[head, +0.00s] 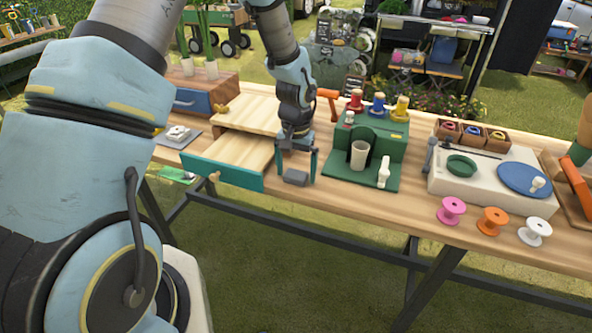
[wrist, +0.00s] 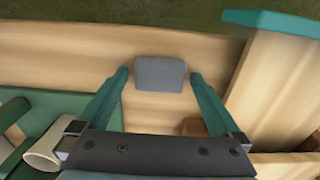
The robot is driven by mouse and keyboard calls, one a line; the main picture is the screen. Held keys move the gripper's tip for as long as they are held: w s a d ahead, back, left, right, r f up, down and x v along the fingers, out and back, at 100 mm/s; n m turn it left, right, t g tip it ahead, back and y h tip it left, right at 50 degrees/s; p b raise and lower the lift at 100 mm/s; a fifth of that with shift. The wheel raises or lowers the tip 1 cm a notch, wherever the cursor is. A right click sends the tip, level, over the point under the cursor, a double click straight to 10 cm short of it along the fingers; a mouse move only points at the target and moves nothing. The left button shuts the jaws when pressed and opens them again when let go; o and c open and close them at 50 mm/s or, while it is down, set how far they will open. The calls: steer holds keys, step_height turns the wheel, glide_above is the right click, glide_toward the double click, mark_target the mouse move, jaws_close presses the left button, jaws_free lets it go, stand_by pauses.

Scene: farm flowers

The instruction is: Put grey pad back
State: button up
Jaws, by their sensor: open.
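The grey pad (head: 296,177) lies on the wooden table near its front edge, just right of the open teal-fronted drawer (head: 222,172). In the wrist view the pad (wrist: 160,73) lies between and a little beyond my fingertips. My gripper (head: 297,165) points down over the pad with its fingers spread to either side. In the wrist view my gripper (wrist: 158,78) is open, with a gap between each finger and the pad. The drawer's inside looks empty where it shows; part of it is hidden in the head view.
A green machine (head: 365,150) with a cup (head: 360,155) stands close on the right. A white station with a blue disc (head: 523,179) and several spools (head: 491,221) are farther right. A blue-fronted drawer (head: 192,101) is at the left. The table's front edge (wrist: 75,32) is near the pad.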

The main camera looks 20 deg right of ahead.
mark_target(296, 174)
step_height(296, 174, up, 12)
steer(key=b, duration=0.3)
steer(key=s+a+r+n, duration=0.1)
steer(key=s+a+n, duration=0.1)
steer(key=a, duration=1.3)
steer(key=s+a+r+n+t, duration=0.1)
steer(key=a+n, duration=0.4)
steer(key=a, duration=1)
steer(key=shift+s+t, duration=0.3)
steer(key=shift+s, duration=0.2)
steer(key=shift+a+r, duration=0.1)
steer(key=shift+c, duration=0.2)
